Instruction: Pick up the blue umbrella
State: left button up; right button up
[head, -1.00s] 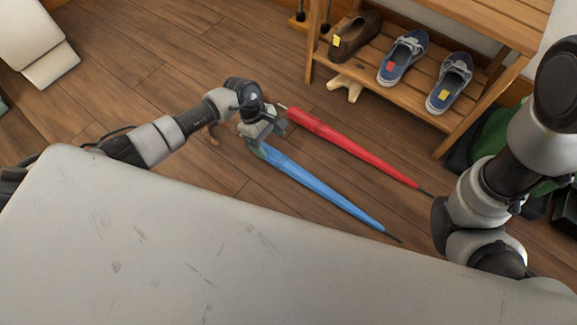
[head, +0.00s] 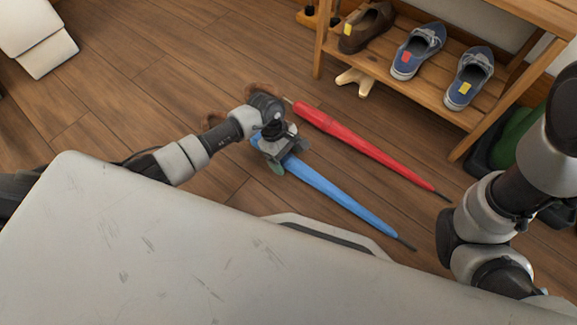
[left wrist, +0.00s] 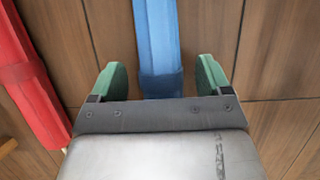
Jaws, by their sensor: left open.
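The blue umbrella (head: 335,193) lies closed on the wooden floor, its dark tip pointing to the lower right in the head view. My left gripper (head: 277,158) is over its upper part near the handle end. In the left wrist view the blue umbrella (left wrist: 158,45) runs between the two green fingertips of my left gripper (left wrist: 162,80), which are apart with a gap on each side of it. The handle is partly hidden by my left arm. My right arm shows at the right of the head view, but its gripper is not visible.
A red umbrella (head: 365,152) lies beside the blue one, also in the left wrist view (left wrist: 30,75). A wooden shoe rack (head: 420,82) with several shoes stands at the upper right. A green item (head: 520,130) lies by the rack. Open floor is at the left.

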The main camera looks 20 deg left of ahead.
pick_arm(q)
jog(key=shift+s+d+f, duration=0.1)
jog(key=shift+d+f, duration=0.1)
jog(key=shift+f, duration=0.45)
jog(key=c, duration=1.2)
jog(key=shift+r, duration=0.1)
jog(key=shift+c, duration=0.5)
jog(key=shift+r, duration=0.1)
